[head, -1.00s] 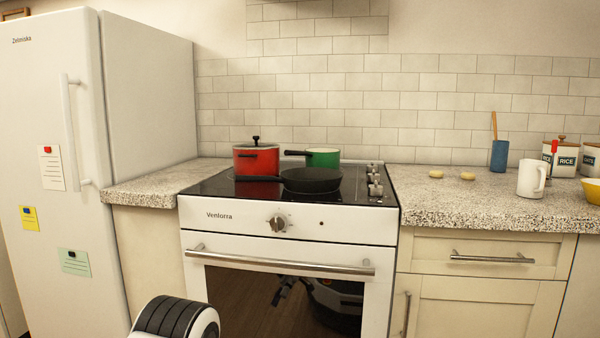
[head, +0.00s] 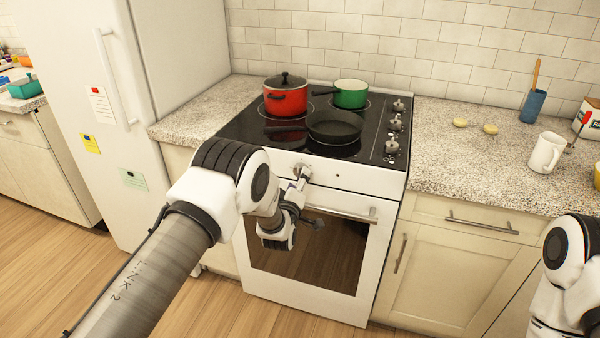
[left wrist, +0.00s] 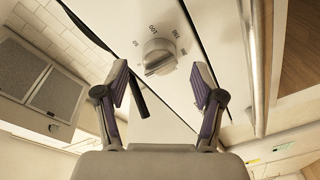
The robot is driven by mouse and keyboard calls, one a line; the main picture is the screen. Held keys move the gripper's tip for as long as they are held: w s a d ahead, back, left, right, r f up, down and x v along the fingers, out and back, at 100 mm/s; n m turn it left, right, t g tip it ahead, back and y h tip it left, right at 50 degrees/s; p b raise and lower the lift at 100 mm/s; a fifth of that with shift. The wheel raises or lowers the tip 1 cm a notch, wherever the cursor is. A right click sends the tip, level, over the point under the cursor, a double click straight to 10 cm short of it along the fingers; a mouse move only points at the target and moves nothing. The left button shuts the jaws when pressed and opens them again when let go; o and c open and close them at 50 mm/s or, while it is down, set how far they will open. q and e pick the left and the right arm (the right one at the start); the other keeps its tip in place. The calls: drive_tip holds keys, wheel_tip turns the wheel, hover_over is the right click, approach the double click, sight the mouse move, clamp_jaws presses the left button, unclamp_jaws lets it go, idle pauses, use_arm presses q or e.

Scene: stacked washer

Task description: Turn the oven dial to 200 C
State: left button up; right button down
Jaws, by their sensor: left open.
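The oven dial (left wrist: 158,57) is a round silver knob on the white oven front panel. In the left wrist view it lies ahead, between my fingers, with several printed numbers around its edge. I cannot read clearly where it points. My left gripper (left wrist: 160,72) is open, its two fingers apart on either side of the dial; I see no clear contact. In the head view my left gripper (head: 299,180) is in front of the oven panel and mostly hides the dial. My right arm shows at the right edge; its gripper is out of the picture.
A red pot (head: 286,101), a green pot (head: 350,94) and a black pan (head: 335,125) stand on the cooktop. The oven door handle (head: 345,211) runs below the panel. A white mug (head: 545,152) stands on the right counter. The fridge is left.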

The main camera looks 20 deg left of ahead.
sight(300, 171)
use_arm(q)
drive_tip(key=shift+w+a, duration=0.2)
drive_tip(key=shift+w, duration=1.1)
drive_tip(key=shift+r, duration=0.1)
drive_tip(key=c, duration=1.1)
drive_tip(key=shift+c, duration=0.2)
